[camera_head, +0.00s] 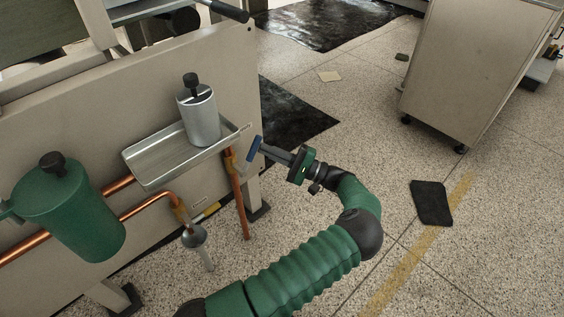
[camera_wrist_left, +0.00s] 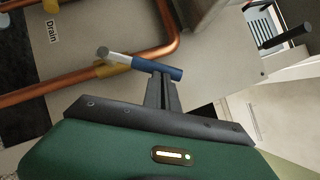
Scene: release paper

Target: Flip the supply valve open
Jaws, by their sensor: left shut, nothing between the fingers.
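A blue valve lever (camera_head: 254,148) stands out from a brass valve body (camera_head: 229,162) on the copper pipe below the tray. In the left wrist view the lever (camera_wrist_left: 155,67) has a blue grip and a pale stem, and lies across the pipe near the brass fitting (camera_wrist_left: 116,68). My left gripper (camera_head: 265,150) is shut and empty. Its fingertips (camera_wrist_left: 160,76) are right at the blue grip, apparently against its side; whether they touch is hard to tell. My right gripper is in neither view.
A metal tray (camera_head: 150,178) with a grey canister (camera_head: 200,120) sits above the pipes. A green tank (camera_head: 75,215) and a yellow lever (camera_head: 207,213) are at left; a "Drain" label (camera_wrist_left: 53,30) shows.

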